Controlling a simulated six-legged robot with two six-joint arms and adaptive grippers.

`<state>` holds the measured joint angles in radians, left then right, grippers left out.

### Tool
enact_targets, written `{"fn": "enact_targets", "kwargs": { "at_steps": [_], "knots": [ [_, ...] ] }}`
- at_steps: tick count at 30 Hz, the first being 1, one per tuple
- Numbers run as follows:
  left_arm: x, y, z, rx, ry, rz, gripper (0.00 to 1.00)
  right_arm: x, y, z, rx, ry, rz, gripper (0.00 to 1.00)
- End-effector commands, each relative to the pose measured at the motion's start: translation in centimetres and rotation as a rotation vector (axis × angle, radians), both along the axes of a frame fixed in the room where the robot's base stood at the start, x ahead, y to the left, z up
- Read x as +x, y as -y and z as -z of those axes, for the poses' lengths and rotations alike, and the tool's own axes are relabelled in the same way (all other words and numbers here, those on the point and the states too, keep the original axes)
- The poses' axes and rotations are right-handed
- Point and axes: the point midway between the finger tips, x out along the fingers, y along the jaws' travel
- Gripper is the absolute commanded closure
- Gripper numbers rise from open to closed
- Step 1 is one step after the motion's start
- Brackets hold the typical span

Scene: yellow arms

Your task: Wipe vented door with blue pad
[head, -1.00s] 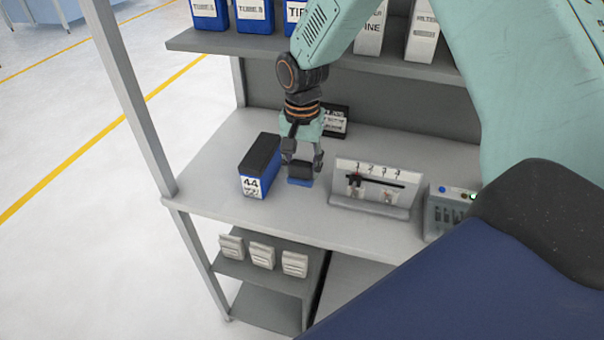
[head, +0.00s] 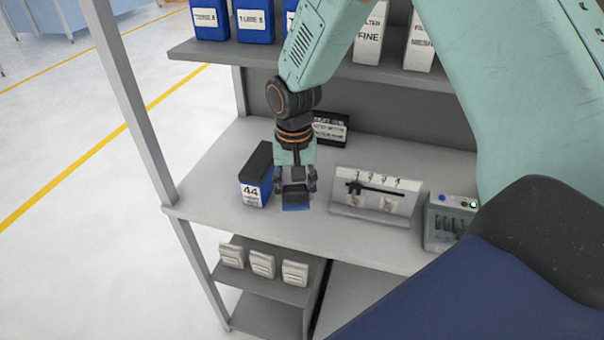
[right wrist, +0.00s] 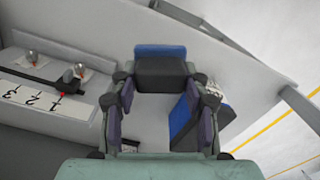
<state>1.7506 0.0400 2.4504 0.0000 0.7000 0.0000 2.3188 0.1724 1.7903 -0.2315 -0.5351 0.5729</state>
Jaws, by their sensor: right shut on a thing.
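My right gripper (head: 296,188) is over the workbench, just right of a blue box with a black top. It is shut on the blue pad (head: 296,206), a dark block with a blue lower face. In the right wrist view, the gripper's fingers (right wrist: 162,84) stand on either side of the dark block, and the pad's blue face (right wrist: 160,51) points away from the palm. I cannot tell whether the pad touches the bench. I cannot clearly identify a vented door; a grey unit with dark slots (head: 448,226) stands at the bench's right. My left gripper is not in view.
The blue box marked 44 (head: 252,192) stands close left of the gripper. A numbered rack (head: 377,205) stands to the right, and a dark sign (head: 330,128) behind. A shelf (head: 330,68) with boxes spans above. The front bench (head: 240,222) is clear.

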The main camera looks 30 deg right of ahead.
Motion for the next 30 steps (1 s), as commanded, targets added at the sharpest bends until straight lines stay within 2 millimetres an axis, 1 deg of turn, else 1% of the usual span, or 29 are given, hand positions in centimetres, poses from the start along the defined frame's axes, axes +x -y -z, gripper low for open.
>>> {"fn": "enact_targets", "kwargs": {
  "at_steps": [1,3,6,12,21,27,30],
  "knots": [
    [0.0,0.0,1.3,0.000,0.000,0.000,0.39,-0.6,-1.2,1.1,-0.005,0.001,-0.064,0.79],
    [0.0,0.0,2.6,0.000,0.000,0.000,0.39,-1.3,-2.5,2.0,-0.006,0.000,-0.142,0.79],
    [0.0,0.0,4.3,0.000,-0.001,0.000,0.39,-2.2,-4.1,3.1,-0.006,0.003,-0.233,0.79],
    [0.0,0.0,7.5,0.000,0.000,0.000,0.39,-3.7,-6.6,5.1,-0.004,0.003,-0.366,0.79],
    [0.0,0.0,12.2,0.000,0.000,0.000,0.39,-5.4,-8.7,8.2,-0.004,0.004,-0.466,0.79],
    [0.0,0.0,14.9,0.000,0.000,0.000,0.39,-5.9,-9.3,9.8,-0.002,0.005,-0.473,0.79],
    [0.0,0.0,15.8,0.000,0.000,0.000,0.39,-5.9,-9.4,10.3,0.000,0.005,-0.482,0.79]
  ]
}}
